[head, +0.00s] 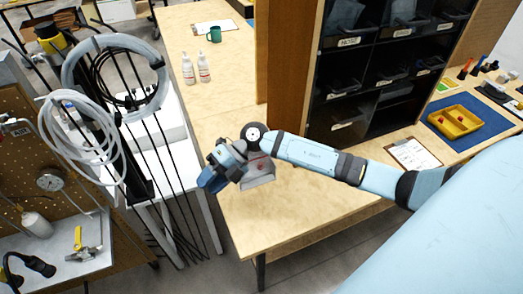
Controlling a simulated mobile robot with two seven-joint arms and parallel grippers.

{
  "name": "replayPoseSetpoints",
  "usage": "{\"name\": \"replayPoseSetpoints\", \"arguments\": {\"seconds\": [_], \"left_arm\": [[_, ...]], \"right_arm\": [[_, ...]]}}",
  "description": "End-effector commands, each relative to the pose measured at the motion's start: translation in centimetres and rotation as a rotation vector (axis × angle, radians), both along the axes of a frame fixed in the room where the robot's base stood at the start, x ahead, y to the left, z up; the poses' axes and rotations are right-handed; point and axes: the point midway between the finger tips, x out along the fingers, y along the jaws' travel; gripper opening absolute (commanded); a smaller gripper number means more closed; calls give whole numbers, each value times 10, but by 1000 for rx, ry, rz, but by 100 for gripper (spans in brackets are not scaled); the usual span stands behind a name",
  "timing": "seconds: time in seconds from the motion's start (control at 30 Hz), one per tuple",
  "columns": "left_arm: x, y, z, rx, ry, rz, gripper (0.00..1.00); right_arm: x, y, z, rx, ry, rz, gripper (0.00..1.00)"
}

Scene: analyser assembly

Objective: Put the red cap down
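My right arm reaches in from the right, across the wooden table (300,212). My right gripper (212,181) is over the table's left edge, with its dark blue fingers pointing down and left. The frame is too small to show whether the fingers are open or shut, or whether they hold anything. I cannot make out a red cap in the gripper. A small red spot (460,119) shows in the yellow tray (445,129) on the blue mat at the right; I cannot tell what it is. My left gripper is out of view.
A dark bin shelf (375,75) with a wooden side stands behind my arm. A clipboard (413,154) lies right of it. Two bottles (196,69) and a green mug (214,34) stand farther back. Black rods and hose coils (85,140) are left of the gripper. The table's front is clear.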

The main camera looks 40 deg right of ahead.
Motion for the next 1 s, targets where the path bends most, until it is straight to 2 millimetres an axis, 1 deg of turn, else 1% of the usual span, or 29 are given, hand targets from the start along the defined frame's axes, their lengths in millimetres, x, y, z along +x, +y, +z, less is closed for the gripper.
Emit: {"name": "replayPoseSetpoints", "arguments": {"seconds": [0.03, 0.1, 0.13, 0.17, 0.2, 0.23, 0.27, 0.33, 0.37, 0.4, 0.43, 0.47, 0.5, 0.57, 0.6, 0.63, 0.7, 0.8, 1.0], "left_arm": [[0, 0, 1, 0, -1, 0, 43], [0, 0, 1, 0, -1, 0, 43], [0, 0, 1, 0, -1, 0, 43], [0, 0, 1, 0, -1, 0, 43], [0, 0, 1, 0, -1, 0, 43], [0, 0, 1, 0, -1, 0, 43], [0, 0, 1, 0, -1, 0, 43], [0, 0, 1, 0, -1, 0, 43], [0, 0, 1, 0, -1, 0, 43], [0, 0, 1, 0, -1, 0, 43], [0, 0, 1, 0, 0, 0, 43], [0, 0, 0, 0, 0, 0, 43], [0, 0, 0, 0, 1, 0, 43], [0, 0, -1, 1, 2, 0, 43], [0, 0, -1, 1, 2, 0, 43], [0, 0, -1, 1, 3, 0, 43], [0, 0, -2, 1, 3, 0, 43], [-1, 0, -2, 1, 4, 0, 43], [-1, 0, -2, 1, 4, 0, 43]], "right_arm": [[-17, 26, 4, 195, 34, -70, 36], [-27, 45, 15, 438, 82, -215, 36], [-30, 49, 18, 532, 111, -288, 36], [-32, 50, 21, 619, 143, -372, 36], [-34, 48, 20, 721, 191, -490, 36], [-36, 44, 18, 786, 232, -587, 36], [-38, 39, 12, 844, 281, -687, 36], [-46, 22, -8, 941, 406, -934, 36], [-51, 14, -20, 965, 466, -1041, 36], [-61, 3, -39, 982, 552, -1179, 36], [-71, -3, -54, 985, 620, -1277, 36], [-81, -9, -69, 979, 687, -1368, 36], [-97, -16, -87, 963, 774, -1476, 36], [-121, -23, -113, 925, 899, -1610, 36], [-137, -25, -126, 896, 972, -1678, 36], [-147, -26, -134, 876, 1018, -1719, 36], [-167, -27, -149, 833, 1108, -1788, 36], [-181, -26, -158, 799, 1175, -1833, 36], [-183, -26, -160, 792, 1189, -1840, 36]]}}
